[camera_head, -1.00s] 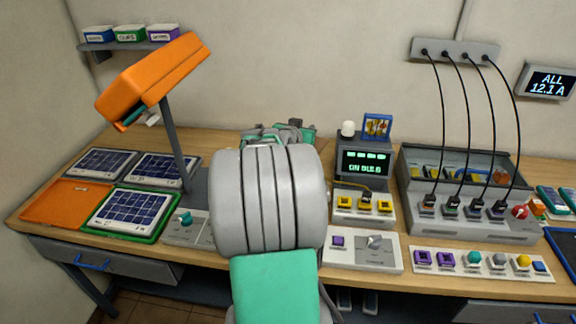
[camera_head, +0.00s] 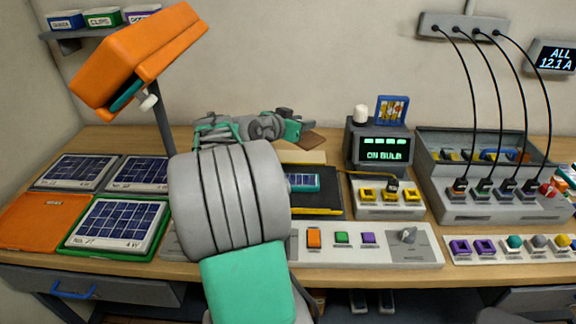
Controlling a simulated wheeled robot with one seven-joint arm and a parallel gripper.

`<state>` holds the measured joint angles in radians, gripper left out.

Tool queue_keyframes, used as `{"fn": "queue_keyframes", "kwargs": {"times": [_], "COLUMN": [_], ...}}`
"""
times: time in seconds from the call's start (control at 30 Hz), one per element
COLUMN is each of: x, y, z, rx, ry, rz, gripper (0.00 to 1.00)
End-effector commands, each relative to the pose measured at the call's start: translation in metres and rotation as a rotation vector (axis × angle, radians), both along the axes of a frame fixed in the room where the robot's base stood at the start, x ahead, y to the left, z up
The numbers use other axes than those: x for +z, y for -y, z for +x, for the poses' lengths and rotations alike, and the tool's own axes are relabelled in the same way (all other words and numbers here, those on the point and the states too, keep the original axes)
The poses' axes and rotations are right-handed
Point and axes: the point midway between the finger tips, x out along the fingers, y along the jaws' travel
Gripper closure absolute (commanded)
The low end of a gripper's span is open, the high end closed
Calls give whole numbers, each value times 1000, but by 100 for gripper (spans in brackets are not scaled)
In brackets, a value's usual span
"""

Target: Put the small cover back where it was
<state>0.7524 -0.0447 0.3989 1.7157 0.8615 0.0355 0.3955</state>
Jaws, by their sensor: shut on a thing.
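My arm reaches over the bench, and its thick grey wrist covers much of the middle of the view. My gripper (camera_head: 293,131) shows small beyond it, near the wall, above the back of the bench. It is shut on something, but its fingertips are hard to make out. A flat brown piece (camera_head: 314,140) shows right by its tip; it may be the small cover, and I cannot tell for sure. A black tray with a yellow edge (camera_head: 326,204) lies right of my wrist, with a small teal-framed panel (camera_head: 303,182) on it. My wrist hides its left part.
An orange lamp (camera_head: 140,60) overhangs the left bench. Solar panels (camera_head: 118,222) lie at left. A control strip (camera_head: 375,249) lies in front. A display box (camera_head: 381,150), yellow-socket block (camera_head: 388,205) and cabled grey charger (camera_head: 500,208) stand to the right.

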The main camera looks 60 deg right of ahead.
Motion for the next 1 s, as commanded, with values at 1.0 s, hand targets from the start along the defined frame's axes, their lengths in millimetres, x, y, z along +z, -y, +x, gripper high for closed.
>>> {"fn": "queue_keyframes", "kwargs": {"times": [1.0], "x": [-131], "y": [125], "z": [63], "rx": [4], "ry": [-1], "rz": [0], "gripper": [100]}}
